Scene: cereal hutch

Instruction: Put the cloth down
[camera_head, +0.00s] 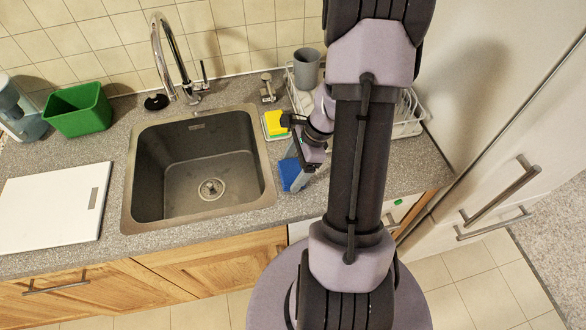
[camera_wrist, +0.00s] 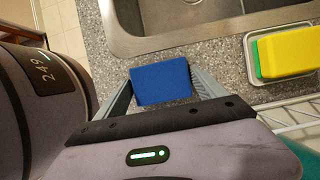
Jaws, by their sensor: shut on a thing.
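The cloth is a flat blue piece (camera_wrist: 161,85), seen in the wrist view between my two grey fingers. My gripper (camera_wrist: 163,90) is shut on it. In the head view the blue cloth (camera_head: 289,174) shows at my gripper (camera_head: 298,172), over the counter just right of the sink. Its far edge is near the counter surface; I cannot tell whether it touches. My arm hides part of the counter behind it.
The sink (camera_head: 143,190) lies left of the cloth. A yellow and green sponge (camera_head: 275,123) sits in a small tray (camera_wrist: 252,66). A dish rack (camera_head: 407,130) stands behind my arm. A white board (camera_head: 45,205) and green bin (camera_head: 77,110) are further left.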

